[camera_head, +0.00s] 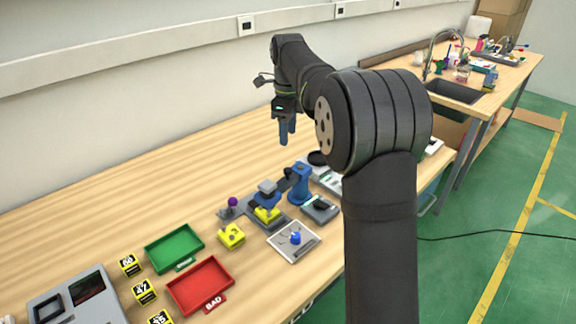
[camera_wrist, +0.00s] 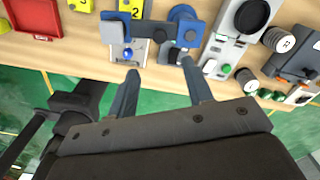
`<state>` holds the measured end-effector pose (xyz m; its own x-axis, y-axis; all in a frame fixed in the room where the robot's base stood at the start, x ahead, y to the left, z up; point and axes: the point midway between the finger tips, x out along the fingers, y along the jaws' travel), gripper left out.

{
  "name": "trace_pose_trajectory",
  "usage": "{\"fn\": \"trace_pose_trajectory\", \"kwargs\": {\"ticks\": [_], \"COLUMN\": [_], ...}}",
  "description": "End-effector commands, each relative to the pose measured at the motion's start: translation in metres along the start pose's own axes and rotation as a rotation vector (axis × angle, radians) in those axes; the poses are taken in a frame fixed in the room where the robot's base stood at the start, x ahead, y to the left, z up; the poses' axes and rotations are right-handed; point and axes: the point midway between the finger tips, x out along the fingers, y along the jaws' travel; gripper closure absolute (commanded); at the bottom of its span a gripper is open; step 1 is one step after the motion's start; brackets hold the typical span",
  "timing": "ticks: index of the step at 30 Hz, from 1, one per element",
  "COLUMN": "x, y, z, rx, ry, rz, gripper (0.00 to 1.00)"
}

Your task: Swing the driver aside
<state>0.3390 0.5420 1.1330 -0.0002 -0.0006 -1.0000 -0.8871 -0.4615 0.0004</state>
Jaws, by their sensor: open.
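The driver (camera_head: 267,187) is a grey-and-blue head on a dark swing arm, carried by a blue post (camera_head: 300,184) on the table. In the head view its head stands over a yellow block (camera_head: 267,214) in a grey fixture. The wrist view shows the blue post (camera_wrist: 182,14), the grey arm and the driver's head (camera_wrist: 114,28) at its left end. My gripper (camera_head: 285,141) hangs above the table, behind and above the post, fingers pointing down. In the wrist view my gripper (camera_wrist: 160,67) has its fingers apart with nothing between them. It does not touch the driver.
A white plate with a blue knob (camera_head: 295,239) and a dark grey box (camera_head: 320,208) lie in front of the post. Another yellow block (camera_head: 231,236), a green tray (camera_head: 174,249) and a red tray (camera_head: 200,285) are to the left. The table behind is clear.

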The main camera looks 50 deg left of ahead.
Motion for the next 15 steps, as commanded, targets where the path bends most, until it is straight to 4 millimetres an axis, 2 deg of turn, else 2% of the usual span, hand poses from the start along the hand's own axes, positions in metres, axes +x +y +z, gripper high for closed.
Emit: {"fn": "trace_pose_trajectory", "kwargs": {"ticks": [1, 6, 15], "x": [0.013, 0.051, 0.104], "y": [0.001, 0.001, 0.001], "z": [0.000, 0.000, 0.000], "rx": [0.000, -0.001, -0.001], "ry": [0.002, 0.003, 0.001], "rz": [0.004, 0.004, 0.002], "gripper": [0.53, 0.53, 0.53]}}
